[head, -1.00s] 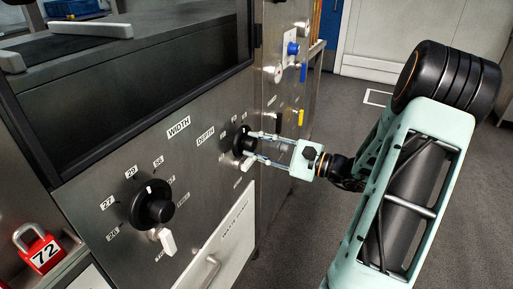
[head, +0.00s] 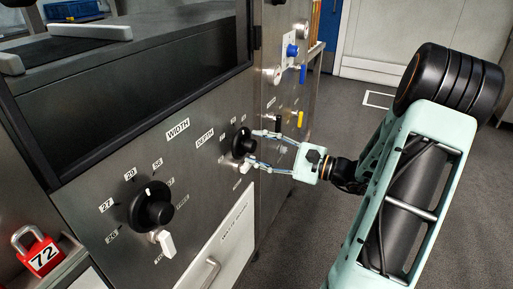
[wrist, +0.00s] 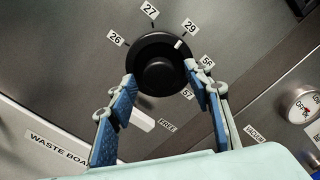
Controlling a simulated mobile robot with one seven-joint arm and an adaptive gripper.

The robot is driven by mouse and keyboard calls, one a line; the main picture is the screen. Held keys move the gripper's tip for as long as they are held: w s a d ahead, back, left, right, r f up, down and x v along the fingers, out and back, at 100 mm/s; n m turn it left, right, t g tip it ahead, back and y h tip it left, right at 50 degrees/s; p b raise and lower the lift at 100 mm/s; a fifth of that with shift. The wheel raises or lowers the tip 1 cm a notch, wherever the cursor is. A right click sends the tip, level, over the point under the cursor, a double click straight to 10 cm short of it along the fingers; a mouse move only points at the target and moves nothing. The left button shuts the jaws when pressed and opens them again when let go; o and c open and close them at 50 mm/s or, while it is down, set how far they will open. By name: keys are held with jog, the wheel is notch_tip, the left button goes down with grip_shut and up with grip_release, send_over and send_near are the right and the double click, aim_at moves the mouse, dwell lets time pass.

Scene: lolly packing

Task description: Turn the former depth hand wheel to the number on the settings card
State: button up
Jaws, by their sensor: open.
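The depth hand wheel (head: 243,143) is a black round knob on the steel machine front, right of the DEPTH label (head: 205,137). In the wrist view the wheel (wrist: 160,48) is ringed by labels 26, 27, 29, 56, 57 and FREE. Its white mark (wrist: 178,44) points close to 29 (wrist: 190,26). My gripper (head: 254,147) is open, its blue-padded fingertips spread either side of the wheel's lower part. In the wrist view my gripper (wrist: 160,75) overlaps the rim edges; I cannot tell whether it touches. No settings card is identifiable in view.
The similar width wheel (head: 153,207) is at the left, with a white lever (head: 163,242) below it. A red padlock marked 72 (head: 40,254) hangs lower left. The waste board door (head: 222,246) is below; gauges and coloured handles are to the right.

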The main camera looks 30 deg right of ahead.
jog(key=v, duration=1.1)
